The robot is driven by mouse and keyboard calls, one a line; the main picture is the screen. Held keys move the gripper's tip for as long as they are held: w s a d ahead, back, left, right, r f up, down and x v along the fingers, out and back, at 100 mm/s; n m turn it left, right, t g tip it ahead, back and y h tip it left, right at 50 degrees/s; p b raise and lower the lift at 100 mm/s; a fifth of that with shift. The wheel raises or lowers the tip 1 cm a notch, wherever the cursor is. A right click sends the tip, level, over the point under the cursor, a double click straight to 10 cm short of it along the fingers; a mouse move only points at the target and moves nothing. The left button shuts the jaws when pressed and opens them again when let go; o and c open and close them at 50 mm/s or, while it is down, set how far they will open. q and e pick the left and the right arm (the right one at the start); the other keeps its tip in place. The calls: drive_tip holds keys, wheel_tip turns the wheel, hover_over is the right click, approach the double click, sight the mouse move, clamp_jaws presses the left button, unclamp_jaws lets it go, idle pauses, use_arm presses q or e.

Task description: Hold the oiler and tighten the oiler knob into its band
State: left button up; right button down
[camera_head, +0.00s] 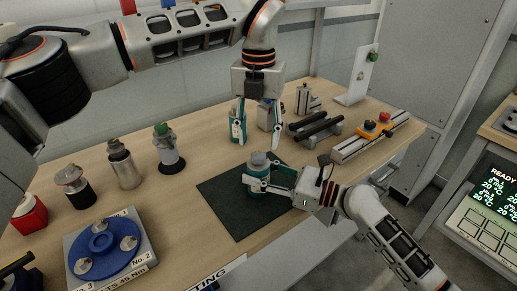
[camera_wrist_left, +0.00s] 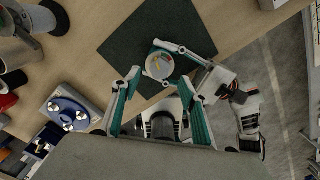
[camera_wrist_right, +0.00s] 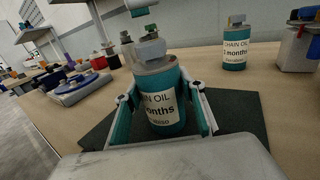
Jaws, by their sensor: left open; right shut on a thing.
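The oiler (camera_head: 258,185) is a teal bottle with a label and a grey top, upright over the dark mat (camera_head: 226,207). My right gripper (camera_head: 268,182) is shut on its body from the right side; the right wrist view shows the labelled bottle (camera_wrist_right: 158,105) between the fingers. The grey oiler knob (camera_head: 258,160) sits on top; its band cannot be made out clearly. My left gripper (camera_head: 258,143) points down, open and empty, above the knob and apart from it. In the left wrist view the oiler top (camera_wrist_left: 160,65) lies just beyond its fingertips.
A second chain oil bottle (camera_wrist_right: 235,45) stands behind. Several other bottles, such as the green-topped one (camera_head: 168,150), stand at the left. A blue round fixture (camera_head: 102,243) is at the front left. Black bars (camera_head: 315,127) and a rail with buttons (camera_head: 370,137) lie at the right.

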sight(259, 154)
use_arm(q)
drive_tip(key=shift+f, duration=2.15)
drive_tip(key=c, duration=1.1)
